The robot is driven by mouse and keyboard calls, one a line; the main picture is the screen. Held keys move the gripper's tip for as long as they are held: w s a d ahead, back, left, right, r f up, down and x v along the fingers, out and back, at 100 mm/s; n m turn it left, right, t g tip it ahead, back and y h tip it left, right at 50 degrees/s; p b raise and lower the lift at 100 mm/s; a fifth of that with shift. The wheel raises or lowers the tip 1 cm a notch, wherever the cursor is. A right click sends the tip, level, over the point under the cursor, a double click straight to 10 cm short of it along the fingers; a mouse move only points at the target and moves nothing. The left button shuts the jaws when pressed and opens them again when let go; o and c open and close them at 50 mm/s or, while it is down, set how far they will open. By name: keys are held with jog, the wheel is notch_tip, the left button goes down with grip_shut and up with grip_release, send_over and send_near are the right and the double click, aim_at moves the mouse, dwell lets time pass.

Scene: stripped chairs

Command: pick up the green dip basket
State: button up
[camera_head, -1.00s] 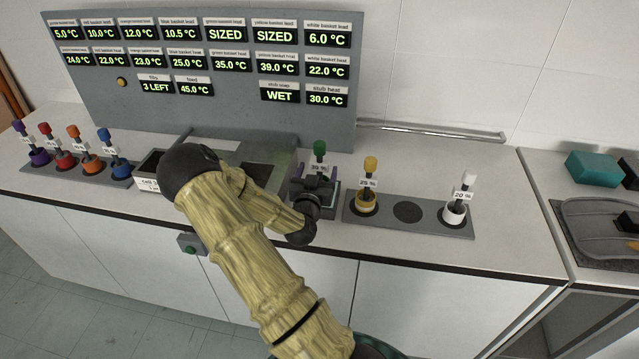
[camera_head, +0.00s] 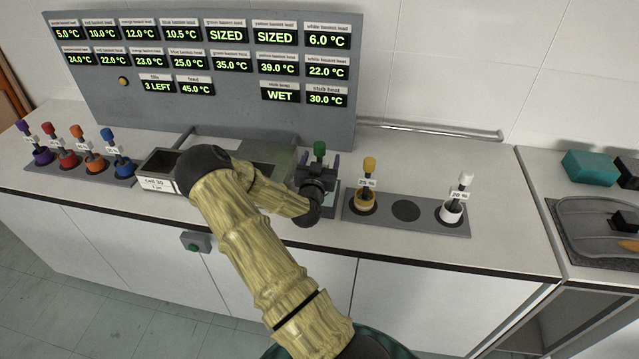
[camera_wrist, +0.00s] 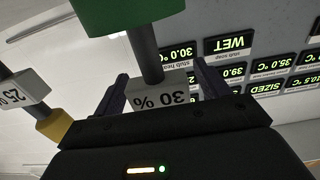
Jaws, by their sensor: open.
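The green dip basket (camera_head: 319,149) stands upright toward the middle of the counter. Its green knob shows above my gripper, and its lower part is hidden behind the gripper in the head view. My gripper (camera_head: 319,165) is open, with its fingers on either side of the basket's stem just below the knob. In the wrist view the green knob (camera_wrist: 125,12), grey stem and a "30 %" tag (camera_wrist: 160,98) are close, with the stem between the two fingers (camera_wrist: 163,92). I cannot tell whether a finger touches it.
A yellow basket (camera_head: 368,180) and a white basket (camera_head: 455,205) stand to the right, with an empty hole (camera_head: 406,210) between them. Purple, red, orange and blue baskets (camera_head: 117,155) stand at left. A display panel (camera_head: 225,130) rises behind.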

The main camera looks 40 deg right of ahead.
grip_shut()
jog(key=shift+r, duration=0.15)
notch_tip(320, 180, up, 10)
jog(key=b, duration=0.2)
jog(key=shift+b, duration=0.3)
dwell(0.3)
jog(key=shift+s, duration=0.15)
dwell(0.3)
